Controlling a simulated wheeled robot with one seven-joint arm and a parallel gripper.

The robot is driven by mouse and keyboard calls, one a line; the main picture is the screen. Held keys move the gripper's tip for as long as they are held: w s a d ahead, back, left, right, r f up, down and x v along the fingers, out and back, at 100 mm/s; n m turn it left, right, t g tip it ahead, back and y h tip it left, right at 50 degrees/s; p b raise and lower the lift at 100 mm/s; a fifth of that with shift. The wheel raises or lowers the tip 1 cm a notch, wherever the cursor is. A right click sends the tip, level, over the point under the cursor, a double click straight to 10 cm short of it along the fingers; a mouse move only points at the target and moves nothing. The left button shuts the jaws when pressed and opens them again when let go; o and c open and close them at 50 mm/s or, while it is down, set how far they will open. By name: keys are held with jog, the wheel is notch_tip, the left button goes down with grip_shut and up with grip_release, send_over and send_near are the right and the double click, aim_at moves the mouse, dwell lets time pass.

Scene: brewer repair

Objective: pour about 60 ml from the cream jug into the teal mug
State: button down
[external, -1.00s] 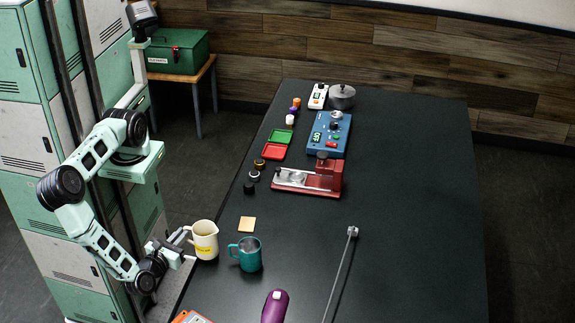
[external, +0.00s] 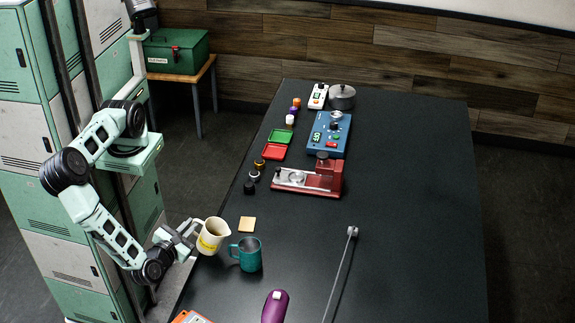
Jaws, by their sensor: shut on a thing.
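The cream jug (external: 211,236) is tilted to the right, with its spout side toward the teal mug. A yellow label shows on its side. My gripper (external: 190,231) is shut on the jug at its left side. The jug seems raised a little off the table. The teal mug (external: 250,257) stands upright on the table just right of the jug, its handle toward the left. The jug's lip is close to the mug's upper left, at or above rim height. I cannot see any stream or the liquid level in either.
A tan square coaster (external: 247,224) lies behind the mug. A purple object (external: 275,306) and a thin metal rod (external: 342,270) lie in front and to the right. An orange device (external: 190,317) is at the front edge. The table's right side is clear.

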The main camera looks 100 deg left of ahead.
aim_at(202, 232)
jog(key=w+r+m, duration=0.2)
jog(key=r, duration=0.1)
jog(key=w+r+p, duration=0.1)
jog(key=shift+w+d+r+m+g+h, duration=0.1)
jog(key=shift+w+r+m+g+h, duration=0.2)
jog(key=shift+m, duration=0.1)
jog(key=shift+w+r+m, duration=0.55)
jog(key=shift+r+m, duration=0.1)
jog(key=shift+m, duration=0.05)
jog(key=shift+w+f+m, duration=0.1)
jog(key=shift+w+m, duration=0.15)
jog(key=shift+m, duration=0.05)
jog(key=shift+w+m+g+b, duration=0.25)
jog(key=shift+m+g+b, duration=0.05)
jog(key=shift+m+b, duration=0.1)
jog(key=shift+w+r, duration=0.2)
jog(key=shift+w+r+m, duration=0.15)
jog(key=shift+r+m, duration=0.05)
jog(key=shift+m, duration=0.2)
jog(key=shift+w+r+m+g+b, duration=0.3)
jog(key=shift+w+r+m, duration=0.3)
jog(key=shift+w+m, duration=0.2)
dwell(1.3)
jog(key=shift+s, duration=0.15)
